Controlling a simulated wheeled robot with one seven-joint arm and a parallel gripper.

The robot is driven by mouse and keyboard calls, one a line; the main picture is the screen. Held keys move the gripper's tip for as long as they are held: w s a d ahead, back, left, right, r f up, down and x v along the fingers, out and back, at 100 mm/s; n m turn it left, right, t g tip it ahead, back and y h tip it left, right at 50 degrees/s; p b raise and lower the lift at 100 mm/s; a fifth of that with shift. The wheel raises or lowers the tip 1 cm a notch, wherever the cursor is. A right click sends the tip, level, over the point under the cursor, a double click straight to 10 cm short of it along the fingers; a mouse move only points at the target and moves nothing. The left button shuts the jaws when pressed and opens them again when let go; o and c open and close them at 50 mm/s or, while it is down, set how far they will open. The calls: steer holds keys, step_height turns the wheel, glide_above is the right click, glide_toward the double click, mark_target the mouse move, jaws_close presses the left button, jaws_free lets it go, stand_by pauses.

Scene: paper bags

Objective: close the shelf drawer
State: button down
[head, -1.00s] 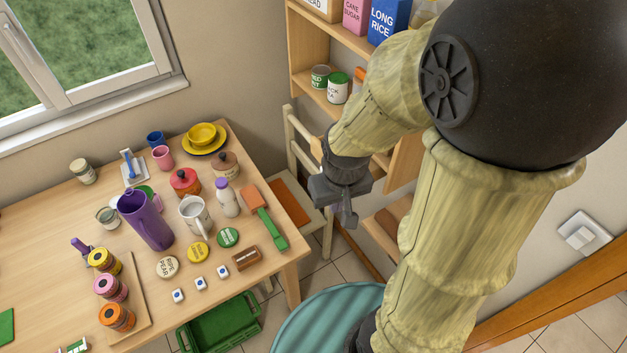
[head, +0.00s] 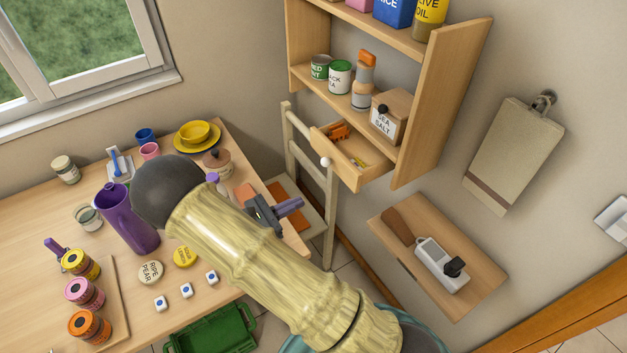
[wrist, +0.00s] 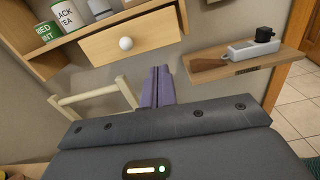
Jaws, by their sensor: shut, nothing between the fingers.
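The shelf drawer (head: 338,172) sticks out from the bottom of the wooden wall shelf (head: 432,110). It is open, with a round white knob (head: 325,162) on its front and small orange and yellow things inside. In the wrist view the drawer front (wrist: 155,38) and its knob (wrist: 126,43) face me, at the upper middle. My gripper (head: 298,204) is shut and empty, below and left of the drawer in the head view. Its purple fingers (wrist: 159,74) show pressed together in the wrist view, apart from the drawer and below it in the picture.
A small wall ledge (head: 408,268) with a white power strip (head: 441,266) sits below right of the drawer. A pale chair (head: 330,205) stands under the drawer. The table (head: 130,290) holds jars, a purple jug (head: 127,222) and cups. The shelf holds cans and a salt box (head: 391,118).

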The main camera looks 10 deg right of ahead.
steer(key=w+a+f+n+t, duration=0.1)
steer(key=a+f+n+t, duration=0.1)
steer(key=a+n+t, duration=0.15)
steer(key=w+r+p+x, duration=0.1)
steer(key=p+x, duration=0.2)
steer(key=x, duration=1)
steer(key=shift+a+r+t+p, duration=0.15)
steer(key=shift+a+t+p, duration=0.1)
steer(key=shift+t+p, duration=0.1)
steer(key=shift+w, duration=0.25)
